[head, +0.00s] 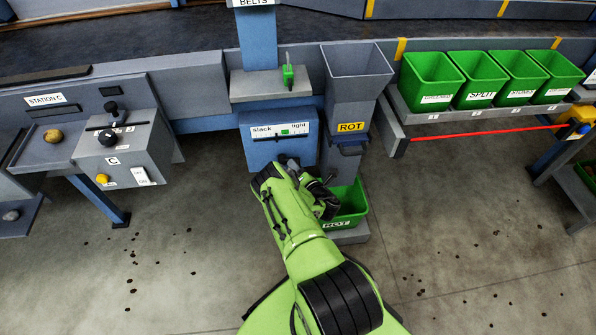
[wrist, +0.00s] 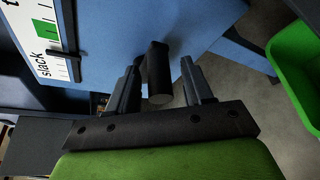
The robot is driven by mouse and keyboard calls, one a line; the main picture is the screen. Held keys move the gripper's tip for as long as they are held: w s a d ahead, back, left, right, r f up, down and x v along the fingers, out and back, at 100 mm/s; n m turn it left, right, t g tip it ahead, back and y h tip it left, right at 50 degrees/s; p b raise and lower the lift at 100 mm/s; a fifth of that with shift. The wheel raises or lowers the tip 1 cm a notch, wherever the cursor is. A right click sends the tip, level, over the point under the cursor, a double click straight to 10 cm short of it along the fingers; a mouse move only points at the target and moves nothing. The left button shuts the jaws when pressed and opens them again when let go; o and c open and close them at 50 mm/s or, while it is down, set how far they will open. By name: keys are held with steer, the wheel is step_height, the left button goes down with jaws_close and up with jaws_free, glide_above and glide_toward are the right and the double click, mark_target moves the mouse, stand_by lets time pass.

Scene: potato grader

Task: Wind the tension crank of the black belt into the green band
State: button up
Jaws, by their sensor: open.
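The blue tension box (head: 258,152) stands at the centre of the head view. Its white gauge (head: 280,131) reads slack at the left and tight at the right, with a green band between. In the wrist view the gauge shows turned on its side, with its green band (wrist: 47,31) and a dark pointer (wrist: 66,53) that looks to be on the slack side of the band. The black crank handle (wrist: 158,72) points out between the fingers of my gripper (wrist: 162,66). My gripper is open, with gaps beside the handle. In the head view my arm hides most of the crank.
A grey ROT chute (head: 355,85) stands right of the box, above a green ROT bin (head: 348,205). Several green bins (head: 431,82) line the shelf at the right. Station C's control box (head: 125,145) is at the left. The floor before the box is free.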

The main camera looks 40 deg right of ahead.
jaws_close()
steer(key=shift+s+f, duration=0.1)
steer(key=shift+f, duration=0.05)
steer(key=shift+f+m+t, duration=0.4)
steer(key=shift+m+t, duration=0.1)
steer(key=shift+m, duration=0.3)
steer(key=shift+w+a+f+m+t, duration=0.25)
steer(key=shift+f+m+t, duration=0.3)
steer(key=shift+m, duration=0.75)
steer(key=shift+w+a+f+m+t, duration=0.1)
steer(key=shift+a+f+m+t, duration=0.3)
steer(key=shift+m, duration=0.9)
steer(key=shift+w+a+f+m+t, duration=0.2)
steer(key=shift+f+m+t, duration=0.45)
steer(key=shift+m, duration=0.65)
